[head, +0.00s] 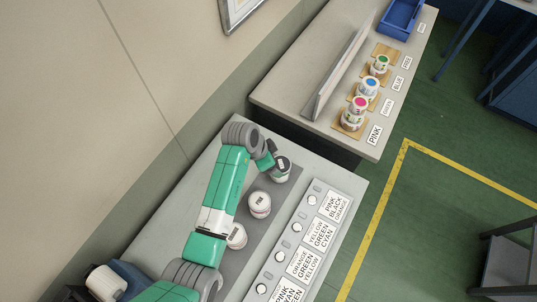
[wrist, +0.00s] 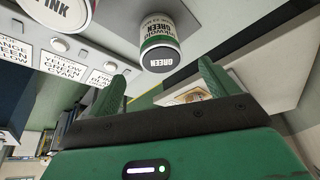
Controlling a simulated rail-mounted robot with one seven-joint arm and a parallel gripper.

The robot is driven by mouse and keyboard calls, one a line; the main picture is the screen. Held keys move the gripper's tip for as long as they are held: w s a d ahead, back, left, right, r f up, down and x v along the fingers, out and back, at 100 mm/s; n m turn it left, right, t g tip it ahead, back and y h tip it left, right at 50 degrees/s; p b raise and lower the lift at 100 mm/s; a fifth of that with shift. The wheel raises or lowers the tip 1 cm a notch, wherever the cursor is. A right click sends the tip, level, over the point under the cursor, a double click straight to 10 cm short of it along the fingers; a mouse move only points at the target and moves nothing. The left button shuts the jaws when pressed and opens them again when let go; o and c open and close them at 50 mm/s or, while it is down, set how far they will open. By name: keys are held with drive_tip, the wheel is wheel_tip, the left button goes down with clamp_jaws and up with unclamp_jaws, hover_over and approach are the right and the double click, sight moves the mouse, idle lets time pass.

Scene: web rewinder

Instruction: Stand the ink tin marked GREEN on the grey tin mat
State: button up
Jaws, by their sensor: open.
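The tin marked GREEN (wrist: 160,45) is white with a green band and a dark lid lettered GREEN. In the head view this dark-lidded tin (head: 281,170) stands upright at the far end of the dark grey mat strip (head: 270,188) on the near bench. My gripper (head: 268,158) is beside it, partly hiding it. In the wrist view my gripper (wrist: 162,82) is open and empty, its green fingers spread either side of the tin's line, with the tin just beyond the tips. I see no contact.
A tin marked PINK (head: 260,204) and another white tin (head: 237,237) stand along the strip. Order cards (head: 321,235) and round knobs line the bench's right side. The far bench holds stacked tins (head: 355,110) on wooden boards, an upright grey panel (head: 343,70) and a blue tray (head: 400,18).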

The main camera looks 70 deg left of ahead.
drive_tip(key=shift+v, duration=1.2)
drive_tip(key=shift+w, duration=0.1)
drive_tip(key=w+d+r+t+y, duration=0.3)
drive_tip(key=w+r, duration=1)
drive_tip(key=r, duration=0.2)
drive_tip(key=w+d+r+t, duration=0.2)
drive_tip(key=w+d+r, duration=0.1)
drive_tip(key=r, duration=0.2)
drive_tip(key=w+d+r+m+t+y, duration=0.1)
drive_tip(key=w+d+r, duration=0.2)
drive_tip(key=r, duration=0.3)
drive_tip(key=w+d+r+t, duration=0.2)
drive_tip(key=w+d+r, duration=0.1)
drive_tip(key=d+r, duration=0.15)
drive_tip(key=d+r+t, duration=0.6)
drive_tip(key=d+r, duration=0.6)
drive_tip(key=r, duration=0.4)
drive_tip(key=s+d+r+t+h, duration=0.2)
drive_tip(key=s+d+r+t, duration=0.1)
drive_tip(key=s+d+r, duration=0.2)
drive_tip(key=s+d+r+t+h, duration=0.2)
drive_tip(key=s+d+r, duration=0.3)
drive_tip(key=d+r, duration=0.5)
wheel_tip(320, 180, up, 2)
drive_tip(key=shift+d+r+t+h, duration=0.2)
drive_tip(key=shift+t+h, duration=0.1)
drive_tip(key=shift+t, duration=0.5)
drive_tip(key=shift+s, duration=0.1)
